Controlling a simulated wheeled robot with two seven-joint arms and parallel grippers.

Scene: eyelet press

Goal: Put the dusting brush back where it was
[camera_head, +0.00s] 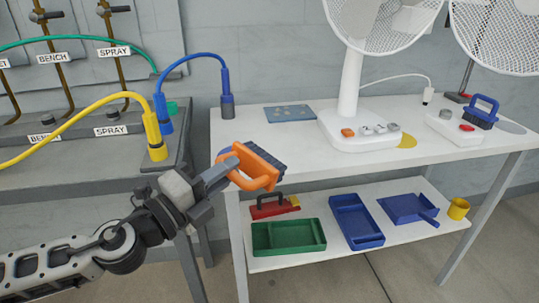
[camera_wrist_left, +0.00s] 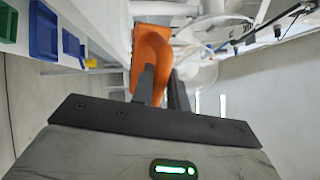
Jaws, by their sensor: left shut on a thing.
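My left gripper (camera_head: 226,174) is shut on the handle of an orange dusting brush (camera_head: 258,166) with dark bristles. It holds the brush at the left front corner of the white table (camera_head: 300,160), and the brush covers part of that corner. I cannot tell whether the brush touches the table. In the left wrist view the orange brush (camera_wrist_left: 152,48) sits between the fingers of my left gripper (camera_wrist_left: 162,88). A blue-handled brush (camera_head: 483,111) stands at the table's right end, and a red one (camera_head: 274,207) lies on the lower shelf. My right gripper is out of view.
Two white fans (camera_head: 360,125) (camera_head: 455,130) stand on the table. A flat blue mat (camera_head: 290,113), a yellow disc (camera_head: 406,141) and a grey disc (camera_head: 511,128) lie there too. The shelf holds green (camera_head: 289,238) and blue (camera_head: 357,221) trays, a dustpan (camera_head: 408,208) and a yellow cup (camera_head: 458,209). Hoses stand left.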

